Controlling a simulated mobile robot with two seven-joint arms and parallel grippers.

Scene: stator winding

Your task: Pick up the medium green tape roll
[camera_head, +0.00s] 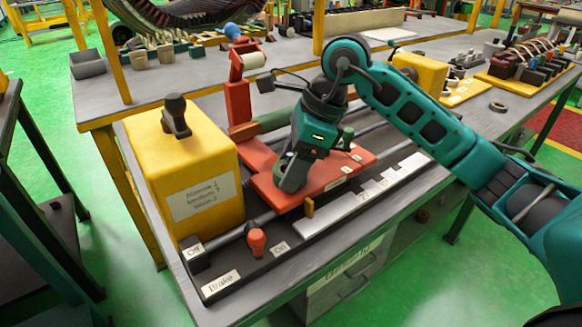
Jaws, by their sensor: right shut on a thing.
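My right gripper (293,178) reaches down over the red plate (350,175) on the winding machine, its arm coming in from the right. It is shut on a green tape roll (284,158), which shows only in part beside the fingers. The roll's size and whether it touches the plate cannot be told. A small dark green upright piece (347,136) stands right of the gripper at the plate's back edge. My left gripper is not in view.
A yellow machine housing (190,165) with a black knob stands left of the plate. A red post with a white roller (253,62) rises behind. An orange-red brake lever (256,241) is in front. A bench (110,90) with parts runs along the back.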

